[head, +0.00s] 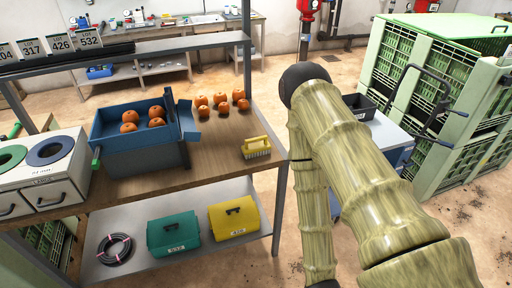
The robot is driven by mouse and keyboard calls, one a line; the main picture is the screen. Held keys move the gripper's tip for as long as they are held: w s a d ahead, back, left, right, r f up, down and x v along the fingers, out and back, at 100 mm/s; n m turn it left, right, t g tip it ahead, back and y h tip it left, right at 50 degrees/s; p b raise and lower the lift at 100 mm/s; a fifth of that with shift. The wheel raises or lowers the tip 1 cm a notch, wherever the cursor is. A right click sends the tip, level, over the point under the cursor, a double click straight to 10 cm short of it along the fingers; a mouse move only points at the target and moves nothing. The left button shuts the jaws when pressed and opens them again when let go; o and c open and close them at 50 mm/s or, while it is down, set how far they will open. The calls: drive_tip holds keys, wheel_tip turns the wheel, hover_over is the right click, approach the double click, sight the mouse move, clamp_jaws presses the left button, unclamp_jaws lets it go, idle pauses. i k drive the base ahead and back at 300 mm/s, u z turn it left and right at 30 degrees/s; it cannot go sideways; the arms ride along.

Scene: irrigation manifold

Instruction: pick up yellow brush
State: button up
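The yellow brush (256,147) lies on the wooden bench top (215,165) near its right front corner. It has a yellow handle on top and paler bristles below. It looks upright on its bristles, with nothing touching it. My arm rises at the right of the head view, bends at a dark joint and comes down just right of the bench corner. My gripper is not visible in this view, so its opening and contents cannot be seen.
A blue bin (145,150) with orange fruits stands left of the brush. Several loose orange fruits (222,105) lie behind it. A shelf post (279,212) stands at the bench's right corner. Green crates (425,75) stand at right. Teal (173,233) and yellow boxes (235,217) sit below.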

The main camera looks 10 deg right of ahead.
sight(258, 148)
drive_tip(key=u, duration=1.8)
drive_tip(key=i, duration=1)
drive_tip(key=z, duration=2.85)
